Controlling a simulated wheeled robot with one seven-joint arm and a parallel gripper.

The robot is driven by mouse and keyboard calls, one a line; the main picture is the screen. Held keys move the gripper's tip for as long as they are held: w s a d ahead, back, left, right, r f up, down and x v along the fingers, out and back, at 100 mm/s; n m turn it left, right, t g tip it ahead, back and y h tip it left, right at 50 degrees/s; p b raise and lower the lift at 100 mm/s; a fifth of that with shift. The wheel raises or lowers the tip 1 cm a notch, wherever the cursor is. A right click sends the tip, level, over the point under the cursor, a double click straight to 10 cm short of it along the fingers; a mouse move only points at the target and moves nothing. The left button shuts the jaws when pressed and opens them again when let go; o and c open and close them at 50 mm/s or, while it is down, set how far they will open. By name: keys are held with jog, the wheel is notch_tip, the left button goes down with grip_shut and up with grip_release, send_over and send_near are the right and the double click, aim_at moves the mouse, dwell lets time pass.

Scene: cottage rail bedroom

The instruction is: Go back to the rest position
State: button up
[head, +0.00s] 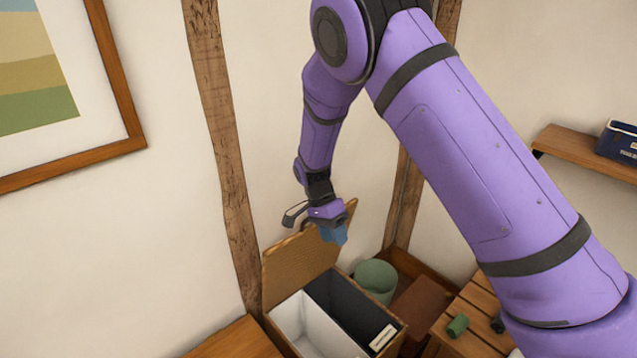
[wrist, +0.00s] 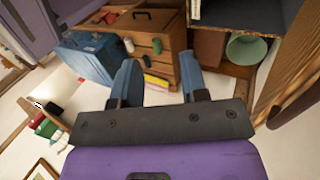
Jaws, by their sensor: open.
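My gripper (head: 333,236) hangs at the end of my purple arm, in front of the raised woven lid of a laundry hamper. In the wrist view, its two blue fingers (wrist: 160,80) stand apart with nothing between them. The arm is bent, with its forearm pointing down.
The lidded hamper (head: 267,331) has a pale and a dark compartment. A green bin (head: 376,276) stands beside it. A slatted wooden table (head: 468,325) holds a green item (head: 457,326). A wall shelf (head: 580,150) is at right. A blue suitcase (wrist: 88,68) shows in the wrist view.

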jog(key=s+d+r+n+t+y, duration=0.15)
jog(key=d+r, duration=0.25)
jog(key=r, duration=0.5)
jog(key=s+d+r+n+t+y, duration=0.1)
jog(key=s+d+r+n, duration=0.2)
jog(key=r, duration=0.6)
jog(key=s+d+r+t+y, duration=0.1)
jog(key=s+d+r+t, duration=0.15)
jog(key=d+r, duration=0.45)
jog(key=s+d+r+n+t, duration=0.2)
jog(key=s+r, duration=0.3)
jog(key=s, duration=0.5)
jog(key=s+d+r+n+t, duration=0.2)
jog(key=s+d+r+n, duration=0.2)
jog(key=s, duration=0.7)
notch_tip(320, 180, up, 3)
jog(key=shift+s+d+f+t, duration=0.2)
jog(key=shift+d+t, duration=0.1)
jog(key=shift+d, duration=0.15)
jog(key=shift+d, duration=0.1)
